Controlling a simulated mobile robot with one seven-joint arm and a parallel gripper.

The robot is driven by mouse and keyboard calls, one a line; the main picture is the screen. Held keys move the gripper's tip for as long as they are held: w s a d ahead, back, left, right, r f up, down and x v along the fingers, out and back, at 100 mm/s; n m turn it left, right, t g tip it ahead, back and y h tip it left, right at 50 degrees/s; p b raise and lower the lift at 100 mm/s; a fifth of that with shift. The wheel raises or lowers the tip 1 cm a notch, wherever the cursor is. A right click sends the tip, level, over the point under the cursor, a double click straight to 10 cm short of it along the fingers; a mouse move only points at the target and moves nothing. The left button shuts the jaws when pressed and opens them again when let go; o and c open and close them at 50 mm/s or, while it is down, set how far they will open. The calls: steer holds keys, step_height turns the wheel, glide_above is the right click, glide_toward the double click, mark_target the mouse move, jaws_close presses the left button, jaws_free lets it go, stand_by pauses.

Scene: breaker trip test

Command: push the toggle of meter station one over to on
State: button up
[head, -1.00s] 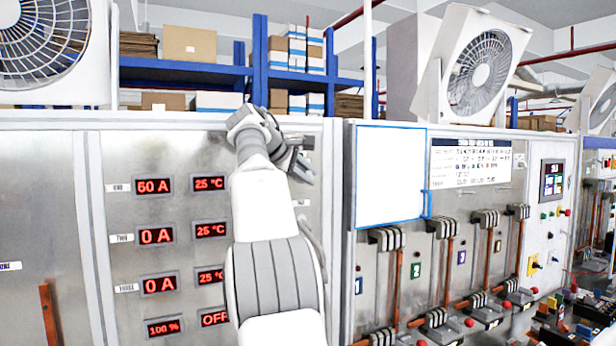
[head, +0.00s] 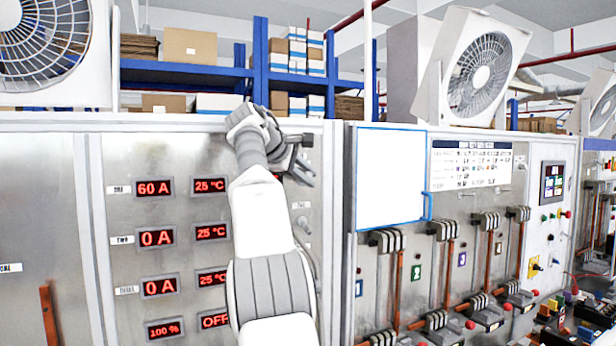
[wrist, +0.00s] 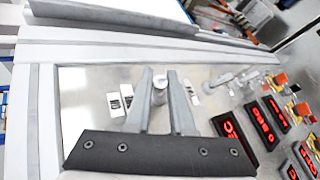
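The meter station one row shows a red 60 A display (head: 153,188) and a 25 °C display (head: 210,185) on the metal panel. In the head view my gripper (head: 308,160) is at the right of this row, and its toggle is hidden behind my gripper and wrist. In the wrist view my gripper (wrist: 160,76) is open, with its two fingers apart. A round metallic toggle (wrist: 159,86) shows between the fingers, with narrow gaps on both sides. I cannot tell whether a finger touches it or which way it leans.
Station two's toggle (head: 304,224) is below my gripper. Small white labels (wrist: 192,92) sit beside the toggle. A blue-framed white board (head: 390,180) and a row of breakers (head: 447,230) are to the right. Large fans (head: 480,75) stand above the cabinets.

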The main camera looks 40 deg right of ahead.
steer(key=shift+o, duration=0.4)
steer(key=shift+a+r, duration=0.2)
steer(key=shift+a, duration=0.05)
steer(key=v, duration=1.1)
steer(key=shift+s+a, duration=0.15)
steer(key=shift+a, duration=0.05)
steer(key=s+a+f+t+y+b, duration=0.2)
steer(key=s+a+f+y, duration=0.2)
steer(key=a+f, duration=0.6)
steer(key=s+a+f+t+y+b, duration=0.25)
steer(key=s+a+f+y, duration=0.2)
steer(key=a+f, duration=0.5)
steer(key=s+a+f+m+y+b, duration=0.1)
steer(key=s+a+f, duration=0.3)
steer(key=f, duration=0.4)
steer(key=s+a+f+m+y+b, duration=0.1)
steer(key=s+a+f, duration=0.3)
steer(key=s+f, duration=0.2)
steer(key=s+a+f+m+y+b, duration=0.1)
steer(key=s+a+f, duration=0.4)
steer(key=f, duration=0.5)
steer(key=shift+s+g, duration=0.45)
steer(key=shift+s, duration=0.05)
